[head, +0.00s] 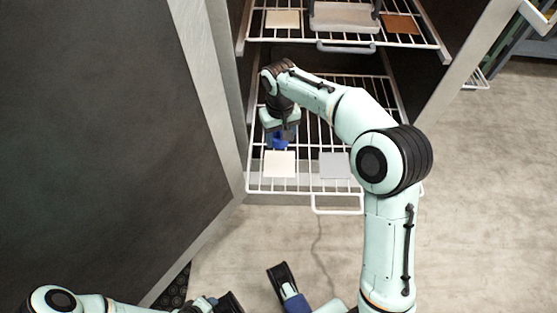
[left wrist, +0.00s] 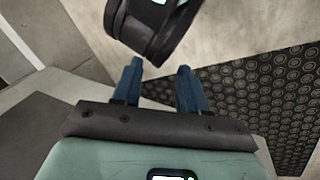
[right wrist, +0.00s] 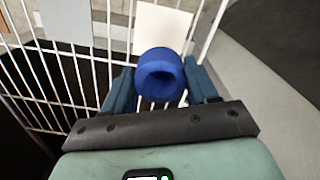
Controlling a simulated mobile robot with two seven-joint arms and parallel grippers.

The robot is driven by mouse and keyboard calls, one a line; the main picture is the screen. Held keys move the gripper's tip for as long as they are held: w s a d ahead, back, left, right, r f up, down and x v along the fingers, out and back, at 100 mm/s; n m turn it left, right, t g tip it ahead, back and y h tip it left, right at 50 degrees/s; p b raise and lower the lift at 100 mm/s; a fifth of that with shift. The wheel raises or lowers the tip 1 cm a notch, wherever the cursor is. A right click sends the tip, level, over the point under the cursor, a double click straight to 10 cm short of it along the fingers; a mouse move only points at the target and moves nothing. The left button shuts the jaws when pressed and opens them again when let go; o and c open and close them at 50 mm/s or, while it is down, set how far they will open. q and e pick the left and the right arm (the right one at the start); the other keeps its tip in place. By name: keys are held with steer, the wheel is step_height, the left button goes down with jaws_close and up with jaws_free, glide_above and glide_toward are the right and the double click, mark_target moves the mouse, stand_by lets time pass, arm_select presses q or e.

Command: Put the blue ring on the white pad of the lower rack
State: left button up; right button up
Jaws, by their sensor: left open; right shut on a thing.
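The blue ring (right wrist: 160,74) is between the fingers of my right gripper (right wrist: 162,92), which is shut on it. In the head view the ring (head: 279,141) shows just below my right gripper (head: 280,134), at the back edge of the white pad (head: 280,164). The white pad also shows in the right wrist view (right wrist: 161,27), beyond the ring. The pad lies on the lower rack (head: 312,190), at its front left. I cannot tell the ring's height above the rack. My left gripper (left wrist: 157,85) is open and empty, away from the rack.
A grey pad (head: 334,166) lies right of the white pad on the lower rack. The upper rack (head: 345,45) above holds a cream pad (head: 283,19), a brown pad (head: 401,24) and a grey tray-like thing (head: 343,17). A dark door panel (head: 110,120) stands at the left.

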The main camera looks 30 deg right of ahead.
steer(key=b, duration=0.1)
glide_above(279, 164)
step_height(279, 164, down, 6)
steer(key=shift+d, duration=0.1)
step_height(279, 164, down, 5)
steer(key=shift+b, duration=0.75)
arm_select(q)
steer(key=w+a+f+t+y, duration=0.1)
steer(key=w+a+f, duration=0.1)
steer(key=w, duration=0.3)
steer(key=shift+a+f+t, duration=0.3)
steer(key=shift+f, duration=0.3)
arm_select(e)
steer(key=shift+f, duration=0.4)
arm_select(q)
steer(key=shift+s, duration=0.1)
arm_select(e)
steer(key=shift+f, duration=0.15)
steer(key=o, duration=1.1)
arm_select(q)
steer(key=shift+s+f, duration=0.1)
